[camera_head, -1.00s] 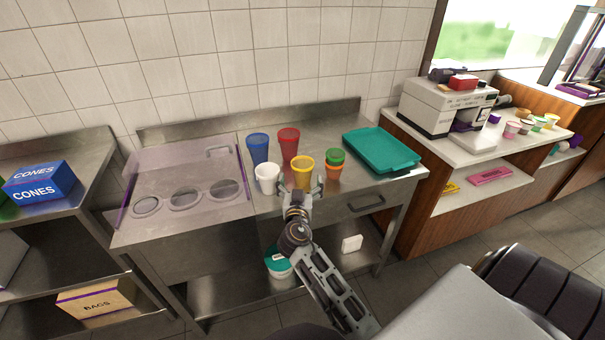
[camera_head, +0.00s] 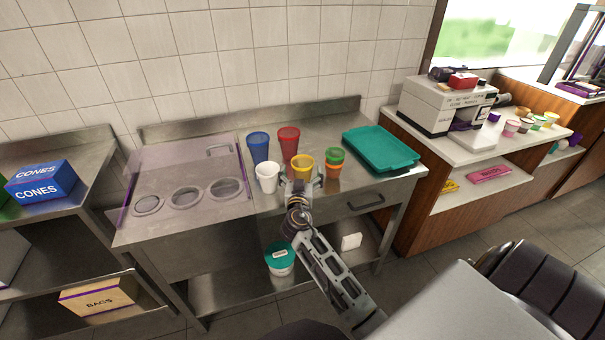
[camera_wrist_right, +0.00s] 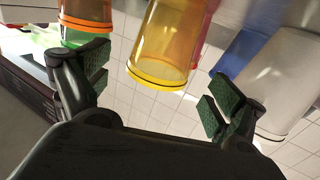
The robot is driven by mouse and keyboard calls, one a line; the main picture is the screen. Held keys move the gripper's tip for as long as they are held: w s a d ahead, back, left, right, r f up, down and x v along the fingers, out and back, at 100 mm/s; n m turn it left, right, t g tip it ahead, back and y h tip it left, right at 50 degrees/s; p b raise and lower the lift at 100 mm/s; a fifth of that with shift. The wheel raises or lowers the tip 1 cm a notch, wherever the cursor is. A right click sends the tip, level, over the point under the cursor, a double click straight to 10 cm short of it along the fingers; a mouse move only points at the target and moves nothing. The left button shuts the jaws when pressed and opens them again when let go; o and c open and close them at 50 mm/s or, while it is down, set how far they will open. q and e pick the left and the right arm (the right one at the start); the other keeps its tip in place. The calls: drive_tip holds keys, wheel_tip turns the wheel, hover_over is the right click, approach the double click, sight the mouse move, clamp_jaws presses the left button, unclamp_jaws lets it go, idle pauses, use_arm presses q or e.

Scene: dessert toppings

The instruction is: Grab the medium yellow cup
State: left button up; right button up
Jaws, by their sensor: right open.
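The yellow cup (camera_head: 302,164) stands on the steel counter, with a white cup (camera_head: 267,177) to its left and a stack of green and orange cups (camera_head: 334,162) to its right. My right gripper (camera_head: 304,184) is open at the front side of the yellow cup. In the right wrist view the yellow cup (camera_wrist_right: 167,45) is between and beyond the open fingers (camera_wrist_right: 160,90), apart from both. There the white cup (camera_wrist_right: 280,85) is close to the right finger and an orange cup (camera_wrist_right: 86,22) is close to the left finger. My left gripper is not in view.
A blue cup (camera_head: 258,147) and a red cup (camera_head: 289,140) stand behind. A teal tray (camera_head: 381,150) lies at the counter's right end. A clear lid with round openings (camera_head: 188,175) covers the left part. A white tub with a teal lid (camera_head: 280,260) is on the lower shelf.

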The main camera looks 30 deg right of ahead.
sight(303, 158)
drive_tip(key=x, duration=0.2)
drive_tip(key=shift+w+d+r+p, duration=0.1)
drive_tip(key=shift+w+d+p, duration=0.1)
drive_tip(key=shift+p, duration=0.1)
drive_tip(key=shift+w+d, duration=0.2)
drive_tip(key=shift+w, duration=0.15)
drive_tip(key=shift+x, duration=0.8)
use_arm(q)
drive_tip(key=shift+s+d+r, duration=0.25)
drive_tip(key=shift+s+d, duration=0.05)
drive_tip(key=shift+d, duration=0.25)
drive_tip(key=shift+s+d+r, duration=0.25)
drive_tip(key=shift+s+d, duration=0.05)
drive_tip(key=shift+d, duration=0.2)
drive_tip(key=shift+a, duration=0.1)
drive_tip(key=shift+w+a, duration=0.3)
use_arm(e)
drive_tip(key=c, duration=0.9)
